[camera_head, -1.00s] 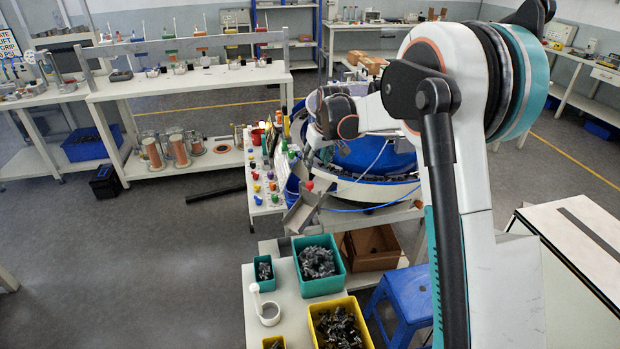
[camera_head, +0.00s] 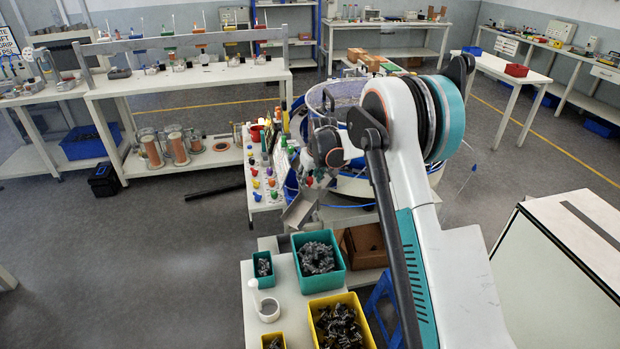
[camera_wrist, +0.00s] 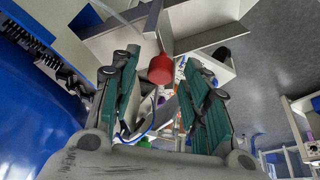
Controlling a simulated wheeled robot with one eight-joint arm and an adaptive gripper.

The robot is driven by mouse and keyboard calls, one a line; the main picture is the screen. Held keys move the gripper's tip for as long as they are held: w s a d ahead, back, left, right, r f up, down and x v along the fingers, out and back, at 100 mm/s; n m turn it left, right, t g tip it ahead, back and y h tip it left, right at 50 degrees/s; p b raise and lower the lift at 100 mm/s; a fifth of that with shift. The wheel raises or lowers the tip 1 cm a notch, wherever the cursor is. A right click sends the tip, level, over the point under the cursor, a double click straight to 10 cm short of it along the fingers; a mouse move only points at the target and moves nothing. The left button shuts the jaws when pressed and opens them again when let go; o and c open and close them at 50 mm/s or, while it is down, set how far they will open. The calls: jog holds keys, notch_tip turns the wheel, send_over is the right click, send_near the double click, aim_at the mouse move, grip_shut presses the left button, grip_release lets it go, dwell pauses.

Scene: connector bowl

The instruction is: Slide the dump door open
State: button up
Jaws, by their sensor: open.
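A red knob (camera_wrist: 160,69) shows in the wrist view, in front of a grey metal plate assembly (camera_wrist: 200,20) that looks like the dump door and its chute. My gripper (camera_wrist: 157,76) has its two teal-padded fingers spread, one on each side of the knob in the picture. I cannot tell whether the knob is between the tips or just beyond them; no contact shows. In the head view the grey chute (camera_head: 299,209) hangs at the bowl's front left. My wrist hides most of the gripper and door there.
The large blue bowl (camera_wrist: 35,105) is close on the left in the wrist view. Below the chute, a low table holds a green bin (camera_head: 340,281) of grey parts and a yellow bin (camera_head: 315,306) of dark parts. A rack of coloured knobs (camera_head: 256,184) stands left of the bowl.

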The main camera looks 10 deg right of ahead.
grip_shut()
jog(key=shift+r+p, duration=0.65)
jog(key=shift+r, duration=1.45)
grip_release()
jog(key=shift+f, duration=0.1)
jog(key=v, duration=1.2)
